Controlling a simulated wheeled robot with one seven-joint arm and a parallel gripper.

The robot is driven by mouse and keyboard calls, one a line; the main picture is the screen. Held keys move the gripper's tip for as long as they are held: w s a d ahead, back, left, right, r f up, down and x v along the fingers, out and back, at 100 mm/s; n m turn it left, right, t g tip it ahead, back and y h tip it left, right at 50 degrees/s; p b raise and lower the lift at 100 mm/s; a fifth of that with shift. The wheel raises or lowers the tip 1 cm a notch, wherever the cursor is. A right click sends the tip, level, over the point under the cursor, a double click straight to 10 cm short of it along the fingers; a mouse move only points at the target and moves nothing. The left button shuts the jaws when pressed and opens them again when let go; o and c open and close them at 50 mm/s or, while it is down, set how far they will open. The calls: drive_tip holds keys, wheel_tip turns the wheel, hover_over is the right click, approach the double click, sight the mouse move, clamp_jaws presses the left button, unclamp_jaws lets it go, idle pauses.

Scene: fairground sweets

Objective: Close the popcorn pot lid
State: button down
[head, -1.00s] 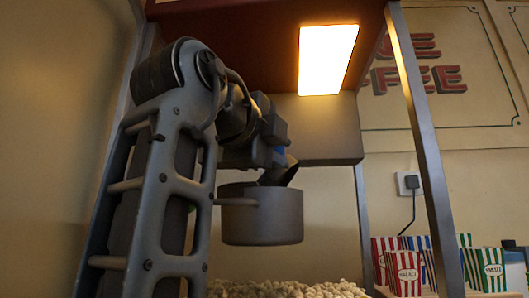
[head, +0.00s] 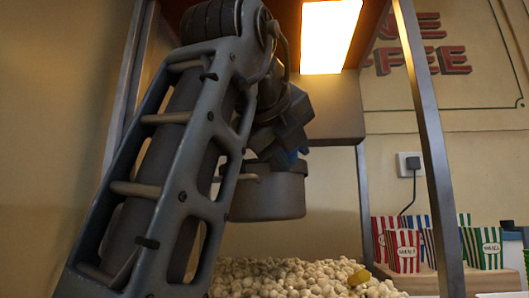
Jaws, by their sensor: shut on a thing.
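The grey popcorn pot (head: 268,198) hangs above the popcorn, partly covered at its left by my arm. My gripper (head: 288,158) is low at the top of the pot, with a blue part showing. It is shut on the lid, but its fingertips and the grip itself are mostly hidden. The lid is hardly visible behind my arm and gripper, and I cannot tell whether it lies fully flat on the rim.
Popcorn (head: 290,277) covers the machine floor, with a yellow thing (head: 359,277) on it. A metal post (head: 431,150) stands at the right, a lit panel (head: 331,37) is above. Striped boxes (head: 403,250) stand outside at the right.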

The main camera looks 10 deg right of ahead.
drive_tip(key=shift+m, duration=0.3)
drive_tip(key=shift+f, duration=0.1)
drive_tip(key=c, duration=0.8)
unclamp_jaws()
drive_tip(key=shift+w, duration=0.1)
drive_tip(key=shift+c, duration=0.2)
